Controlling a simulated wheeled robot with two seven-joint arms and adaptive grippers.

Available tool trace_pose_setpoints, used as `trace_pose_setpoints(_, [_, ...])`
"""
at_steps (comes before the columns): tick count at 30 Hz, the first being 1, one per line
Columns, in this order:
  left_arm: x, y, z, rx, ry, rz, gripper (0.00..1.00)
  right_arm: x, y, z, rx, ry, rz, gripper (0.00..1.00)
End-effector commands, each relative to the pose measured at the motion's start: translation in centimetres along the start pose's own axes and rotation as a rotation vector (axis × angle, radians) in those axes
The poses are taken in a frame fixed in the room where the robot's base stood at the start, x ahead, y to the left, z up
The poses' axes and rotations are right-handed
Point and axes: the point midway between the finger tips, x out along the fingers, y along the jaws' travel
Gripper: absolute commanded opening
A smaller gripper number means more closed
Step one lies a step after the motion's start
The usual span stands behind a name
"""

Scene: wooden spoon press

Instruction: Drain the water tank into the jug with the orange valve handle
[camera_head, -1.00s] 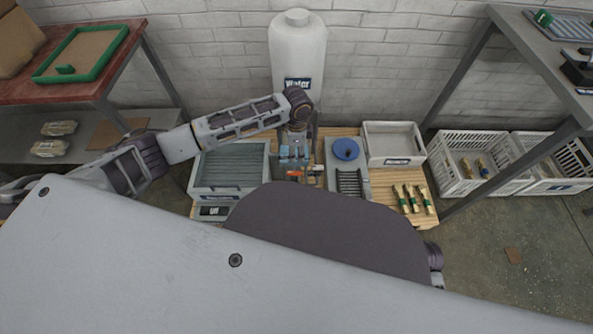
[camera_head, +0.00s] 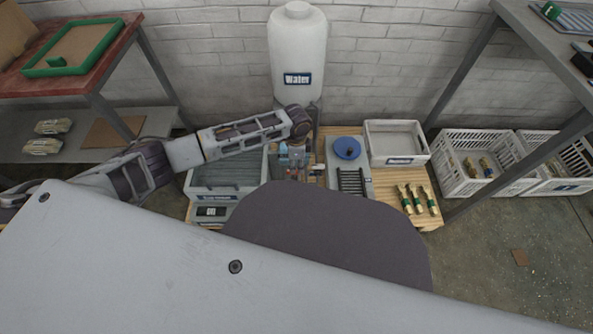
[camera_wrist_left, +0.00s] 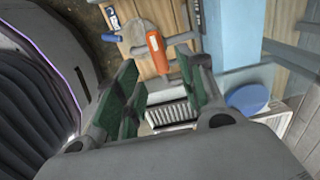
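The white water tank (camera_head: 298,50), labelled "Water", stands upright against the brick wall in the head view. My left gripper (camera_head: 293,160) hangs fingers down in front of the tank, above the wooden bench. In the left wrist view my left gripper (camera_wrist_left: 160,88) is open, with green pads and nothing between them. The orange valve handle (camera_wrist_left: 156,50) is just beyond the fingertips, apart from them. I cannot make out the jug clearly in either view. My right gripper is not in view.
A grey tray (camera_head: 228,178) stands left of my left gripper. A blue disc (camera_head: 347,148) on a pale stand is to its right, beside a white bin (camera_head: 395,144). Several green-banded wooden pieces (camera_head: 417,198) lie on the bench (camera_head: 388,212). White crates (camera_head: 478,166) stand on the floor.

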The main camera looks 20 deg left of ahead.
Motion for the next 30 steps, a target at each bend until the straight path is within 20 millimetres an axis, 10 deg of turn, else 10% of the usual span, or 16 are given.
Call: trace_pose_setpoints(30, [4.5,0.0,0.0,-0.001,0.000,0.000,0.32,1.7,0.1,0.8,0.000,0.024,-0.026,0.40])
